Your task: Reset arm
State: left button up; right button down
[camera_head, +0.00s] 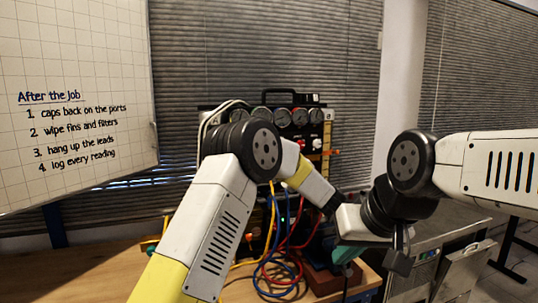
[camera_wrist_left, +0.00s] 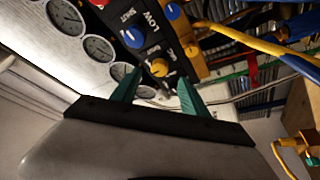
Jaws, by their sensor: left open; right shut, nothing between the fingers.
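My left gripper (camera_wrist_left: 158,80) shows its two green fingers apart and empty in the left wrist view. They point at the gauge rig panel, which carries a blue knob (camera_wrist_left: 133,37) and a yellow knob (camera_wrist_left: 160,67). I cannot tell whether they touch it. In the head view my left arm crosses in front of the rig (camera_head: 326,128), and I cannot make out that gripper's fingers.
Red, blue and yellow hoses (camera_head: 281,270) lie coiled on the wooden table (camera_head: 105,268), close to both arms. Gauges (camera_head: 300,117) line the rig's top. A whiteboard (camera_head: 75,95) hangs at left. A grey cabinet (camera_head: 465,272) stands at right.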

pick_arm(q)
jog(key=shift+s+d+f, duration=0.15)
jog(key=shift+s+d, duration=0.2)
jog(key=shift+s, duration=0.2)
